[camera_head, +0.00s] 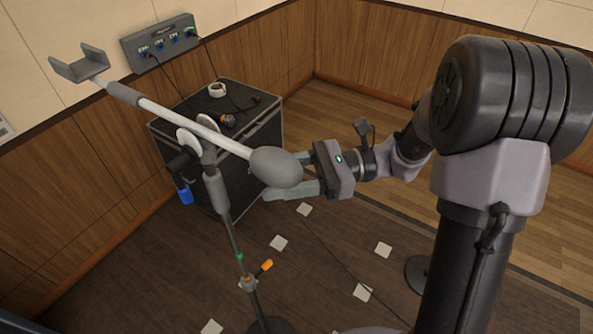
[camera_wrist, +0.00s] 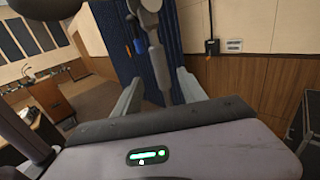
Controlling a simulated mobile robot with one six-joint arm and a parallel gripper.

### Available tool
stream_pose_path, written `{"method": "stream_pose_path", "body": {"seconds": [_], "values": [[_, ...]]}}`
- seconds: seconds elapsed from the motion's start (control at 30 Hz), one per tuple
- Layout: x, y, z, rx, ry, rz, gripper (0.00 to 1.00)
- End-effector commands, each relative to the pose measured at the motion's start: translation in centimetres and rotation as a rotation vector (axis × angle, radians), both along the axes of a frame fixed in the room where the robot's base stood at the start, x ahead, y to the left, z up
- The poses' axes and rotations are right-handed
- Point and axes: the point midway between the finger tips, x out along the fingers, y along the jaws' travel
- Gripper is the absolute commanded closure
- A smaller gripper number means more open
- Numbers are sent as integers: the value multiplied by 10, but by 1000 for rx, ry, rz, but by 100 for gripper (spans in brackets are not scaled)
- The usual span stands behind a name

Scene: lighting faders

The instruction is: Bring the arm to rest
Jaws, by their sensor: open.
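My gripper (camera_head: 284,178) is in the middle of the head view, its fingers pointing left. It is open. The fingers reach to the grey rounded counterweight (camera_head: 276,167) of a boom stand, which hides part of them; I cannot tell if they touch. The boom (camera_head: 190,123) slants up left to a grey forked end. In the wrist view, my gripper (camera_wrist: 157,88) shows two fingers apart, with a grey stand part (camera_wrist: 157,62) showing beyond and between them. My arm is stretched out from the right, raised above the floor.
The stand's upright (camera_head: 226,222) carries a blue and an orange part. Behind it is a black case (camera_head: 262,137) with cables on top, below a grey wall box (camera_head: 160,43). White squares and a cable lie on the floor. A blue curtain (camera_wrist: 121,48) hangs in the wrist view.

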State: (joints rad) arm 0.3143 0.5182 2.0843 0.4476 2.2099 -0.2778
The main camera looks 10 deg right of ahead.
Motion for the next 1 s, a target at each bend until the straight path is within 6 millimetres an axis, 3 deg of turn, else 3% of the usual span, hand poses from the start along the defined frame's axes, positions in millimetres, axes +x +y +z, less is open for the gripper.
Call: {"method": "stream_pose_path", "body": {"seconds": [0.1, 0.2, 0.7, 0.77, 0.83, 0.9, 1.0], "values": [[2, -24, 0, 0, 0, -2, 51], [3, -35, 0, 0, -1, -1, 51], [1, -38, -1, -9, -8, 7, 51], [-12, -31, -8, -63, -49, 44, 51], [-44, -17, -28, -212, -163, 139, 51], [-87, -10, -63, -438, -344, 262, 51], [-130, -24, -117, -786, -660, 402, 51]]}}
